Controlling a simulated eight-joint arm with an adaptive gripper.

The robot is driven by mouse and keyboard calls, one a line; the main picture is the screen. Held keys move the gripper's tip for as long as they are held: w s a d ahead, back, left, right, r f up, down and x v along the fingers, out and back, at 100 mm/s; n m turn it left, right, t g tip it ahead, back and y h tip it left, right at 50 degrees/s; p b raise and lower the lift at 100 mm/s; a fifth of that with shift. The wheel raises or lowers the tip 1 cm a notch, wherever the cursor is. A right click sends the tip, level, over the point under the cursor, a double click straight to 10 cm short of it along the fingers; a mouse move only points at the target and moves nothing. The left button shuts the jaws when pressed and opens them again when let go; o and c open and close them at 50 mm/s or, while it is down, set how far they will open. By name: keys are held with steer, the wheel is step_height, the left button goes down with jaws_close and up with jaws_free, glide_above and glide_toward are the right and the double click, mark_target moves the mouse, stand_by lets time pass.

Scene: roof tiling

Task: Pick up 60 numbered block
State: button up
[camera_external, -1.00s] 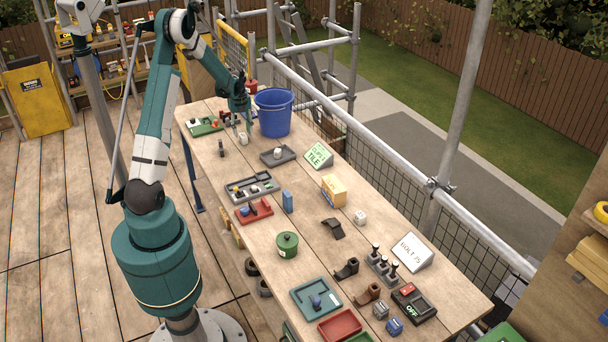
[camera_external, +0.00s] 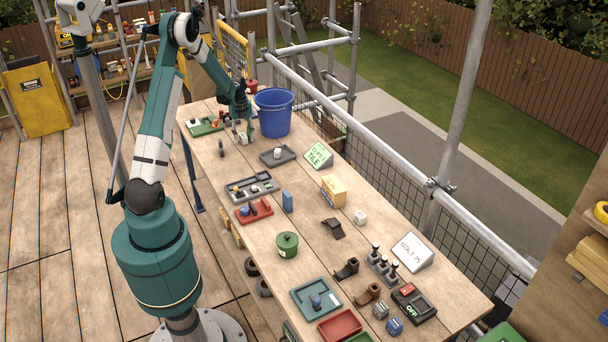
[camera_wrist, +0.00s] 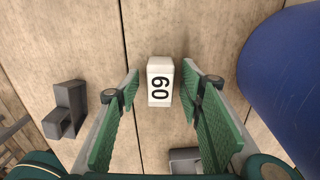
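A white block (camera_wrist: 159,67) with a black 60 on its face stands on the wooden table in the wrist view, its number turned sideways. My gripper (camera_wrist: 162,84) is open, with a green finger pad on each side of the block's near part. Gaps show between the pads and the block. In the external view my gripper (camera_external: 242,138) is low over the far end of the table, left of the blue bucket. The block there is small and partly covered by the fingers.
The blue bucket (camera_external: 273,112) stands close to my gripper's right; it also fills the upper right of the wrist view (camera_wrist: 290,65). A dark grey stepped piece (camera_wrist: 66,108) lies to the left. A green tray (camera_external: 205,127) and a grey tray (camera_external: 278,155) are nearby.

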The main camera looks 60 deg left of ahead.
mark_target(238, 132)
steer(key=c, duration=0.9)
steer(key=shift+r, duration=5)
